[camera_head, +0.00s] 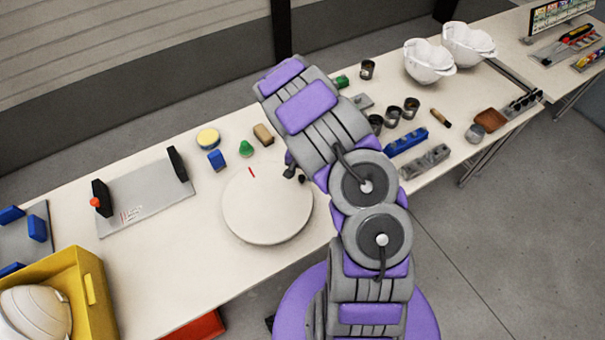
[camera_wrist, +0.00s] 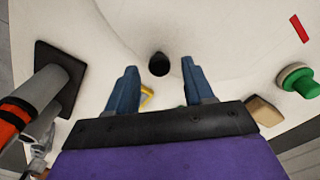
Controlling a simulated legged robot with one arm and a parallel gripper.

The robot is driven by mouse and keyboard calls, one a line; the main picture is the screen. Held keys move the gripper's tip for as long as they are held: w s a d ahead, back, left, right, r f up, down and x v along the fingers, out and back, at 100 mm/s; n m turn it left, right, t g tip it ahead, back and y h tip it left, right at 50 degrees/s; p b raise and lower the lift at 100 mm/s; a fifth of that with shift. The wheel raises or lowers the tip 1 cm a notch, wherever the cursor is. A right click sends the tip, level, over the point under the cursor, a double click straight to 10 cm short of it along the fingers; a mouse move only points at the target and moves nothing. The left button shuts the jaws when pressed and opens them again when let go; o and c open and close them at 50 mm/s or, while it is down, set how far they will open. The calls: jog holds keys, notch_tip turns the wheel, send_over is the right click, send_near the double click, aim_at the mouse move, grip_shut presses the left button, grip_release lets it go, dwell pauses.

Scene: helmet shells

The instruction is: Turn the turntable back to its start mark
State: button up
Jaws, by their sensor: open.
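The turntable (camera_head: 265,208) is a round white disc on the bench; it also fills the top of the wrist view (camera_wrist: 215,45). A red mark (camera_head: 251,171) lies near its far edge and shows at upper right in the wrist view (camera_wrist: 300,28). A dark round knob (camera_head: 301,180) stands near the disc's right edge. My gripper (camera_head: 292,170) is beside the knob, partly hidden by my arm. In the wrist view my open gripper (camera_wrist: 159,67) has the knob (camera_wrist: 159,64) between its fingertips, apart from both. A small yellow piece (camera_wrist: 147,95) shows beside the left finger.
A green knobbed piece (camera_head: 246,148), a tan block (camera_head: 263,133), a blue block (camera_head: 216,160) and a yellow round piece (camera_head: 208,138) stand beyond the turntable. A grey fixture plate (camera_head: 150,203) lies left. In the wrist view an orange-banded cylinder (camera_wrist: 15,118) stands close at left.

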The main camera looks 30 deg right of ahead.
jog(key=shift+a+f, duration=0.5)
jog(key=shift+f, duration=0.1)
jog(key=shift+d, duration=0.8)
jog(key=shift+c, duration=1)
jog(key=shift+f, duration=0.1)
jog(key=shift+c, duration=0.8)
jog(key=shift+a, duration=0.45)
jog(key=c, duration=0.5)
jog(key=shift+d, duration=0.1)
grip_shut()
